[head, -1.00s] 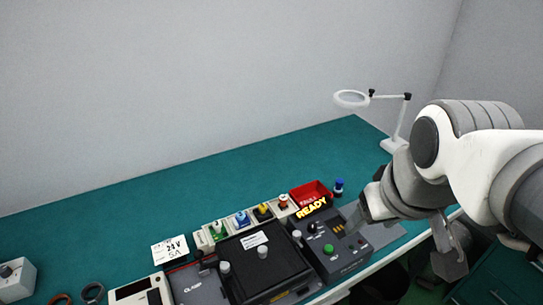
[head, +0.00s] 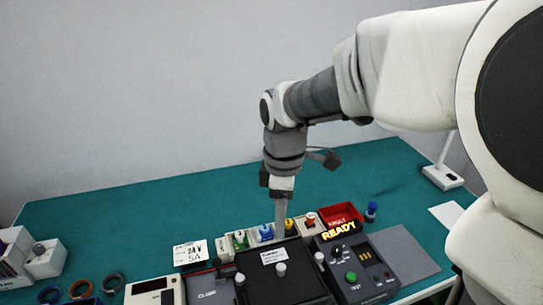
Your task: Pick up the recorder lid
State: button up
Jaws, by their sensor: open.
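My gripper (head: 281,228) points down behind the lid's far edge, in front of or above the row of coloured connectors. It is open and holds nothing that I can see. I cannot tell its exact height above the bench.
A black unit with a lit READY sign (head: 350,270) stands right of the lid. A red bin (head: 341,215) and a blue-topped part (head: 371,211) are behind it. A 24V 5A card (head: 190,252) stands left. The teal bench (head: 130,215) is clear at the back.

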aim_at(281, 267)
notch_tip(281, 267, down, 16)
jog(key=shift+s+d+f+b, duration=0.1)
jog(key=shift+s+f+b, duration=0.05)
jog(key=shift+b, duration=0.15)
dwell(0.3)
grip_shut()
dwell(0.3)
